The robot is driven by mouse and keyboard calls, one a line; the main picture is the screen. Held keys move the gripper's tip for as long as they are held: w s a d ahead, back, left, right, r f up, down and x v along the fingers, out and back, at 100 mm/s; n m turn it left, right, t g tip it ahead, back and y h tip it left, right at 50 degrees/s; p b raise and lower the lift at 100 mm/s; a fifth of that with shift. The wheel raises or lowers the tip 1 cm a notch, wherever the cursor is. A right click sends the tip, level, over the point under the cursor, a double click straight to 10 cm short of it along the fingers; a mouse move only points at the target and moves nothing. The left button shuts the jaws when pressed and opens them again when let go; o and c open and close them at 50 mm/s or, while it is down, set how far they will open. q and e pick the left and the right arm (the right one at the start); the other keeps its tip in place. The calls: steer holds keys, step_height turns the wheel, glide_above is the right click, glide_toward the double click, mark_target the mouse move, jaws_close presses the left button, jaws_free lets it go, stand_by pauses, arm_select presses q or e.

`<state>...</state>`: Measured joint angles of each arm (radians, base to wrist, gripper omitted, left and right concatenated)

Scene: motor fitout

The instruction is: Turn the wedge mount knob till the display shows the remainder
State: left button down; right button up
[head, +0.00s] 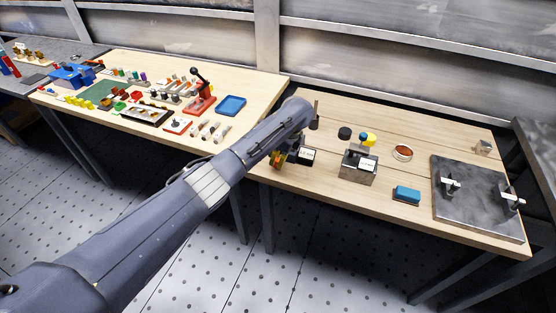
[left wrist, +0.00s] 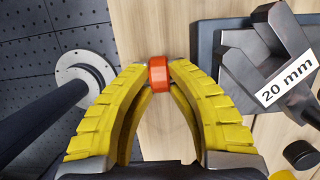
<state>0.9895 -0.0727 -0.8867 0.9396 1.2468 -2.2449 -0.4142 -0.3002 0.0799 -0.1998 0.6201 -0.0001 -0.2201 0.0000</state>
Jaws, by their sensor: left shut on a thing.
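My left gripper (left wrist: 159,76) has its yellow ribbed fingers closed on a small orange-red knob (left wrist: 158,73), one fingertip on each side. Right of it in the left wrist view is a dark grey metal mount (left wrist: 262,45) with angled faces, and a white display (left wrist: 287,81) reading "20 mm". How the knob joins the mount is not clear. In the head view the left gripper (head: 278,158) is at the left front of the near wooden table, beside a black and white display (head: 307,155), with my forearm hiding part of the area. My right gripper is not in view.
To the right stand a metal block with a white label (head: 358,166), a black disc (head: 345,132), a copper ring (head: 402,152), a blue block (head: 406,194) and a grey plate (head: 465,215) bearing two fixtures. A second, cluttered table (head: 120,60) is at the left.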

arm_select(q)
steer(key=c, duration=1.6)
jaws_free()
steer(key=shift+o, duration=0.2)
steer(key=v, duration=1.2)
